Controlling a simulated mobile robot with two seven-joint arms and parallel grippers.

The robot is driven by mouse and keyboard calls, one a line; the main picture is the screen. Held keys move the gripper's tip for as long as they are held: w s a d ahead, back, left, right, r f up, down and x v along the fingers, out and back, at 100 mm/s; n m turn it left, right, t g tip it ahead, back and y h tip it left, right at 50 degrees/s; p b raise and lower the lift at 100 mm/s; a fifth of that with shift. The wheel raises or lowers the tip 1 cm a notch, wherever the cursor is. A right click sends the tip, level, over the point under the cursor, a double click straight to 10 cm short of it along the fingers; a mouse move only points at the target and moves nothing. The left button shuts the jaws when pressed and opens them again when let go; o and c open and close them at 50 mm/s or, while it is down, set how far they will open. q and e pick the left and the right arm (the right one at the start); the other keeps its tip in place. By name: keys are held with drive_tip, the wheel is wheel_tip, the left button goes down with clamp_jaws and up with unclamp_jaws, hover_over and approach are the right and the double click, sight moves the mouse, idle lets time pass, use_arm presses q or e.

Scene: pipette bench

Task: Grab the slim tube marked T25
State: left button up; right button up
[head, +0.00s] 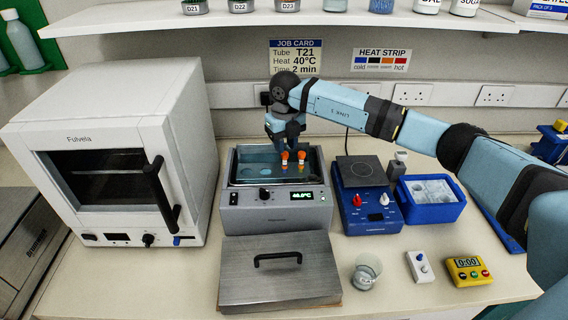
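No tube marked T25 can be made out in the head view. My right gripper (293,157) reaches in from the right and points down over the open water bath (231,203). Its two orange fingertips stand apart, and I see nothing between them. The fingertips are above or at the water; I cannot tell which. A pale, round-holed piece (265,171) shows in the bath to the left of the fingertips. The gripper and wrist hide part of the bath's back. My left gripper is out of view.
The bath's metal lid (280,277) lies in front of it. A white oven (120,150) stands left. A blue hotplate (369,212), blue ice tub (432,213), glass beaker (366,271) and yellow timer (468,270) are right. The job card (295,58) reads T21, 40°C, 2 min.

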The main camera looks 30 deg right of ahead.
sight(285, 160)
drive_tip(key=shift+f, duration=0.45)
drive_tip(key=shift+s+f, duration=0.1)
drive_tip(key=shift+f, duration=0.3)
drive_tip(key=f, duration=0.1)
drive_tip(key=f+p, duration=0.1)
drive_tip(key=f, duration=0.2)
drive_tip(key=shift+w+f+p, duration=0.35)
drive_tip(key=shift+p, duration=0.05)
clamp_jaws()
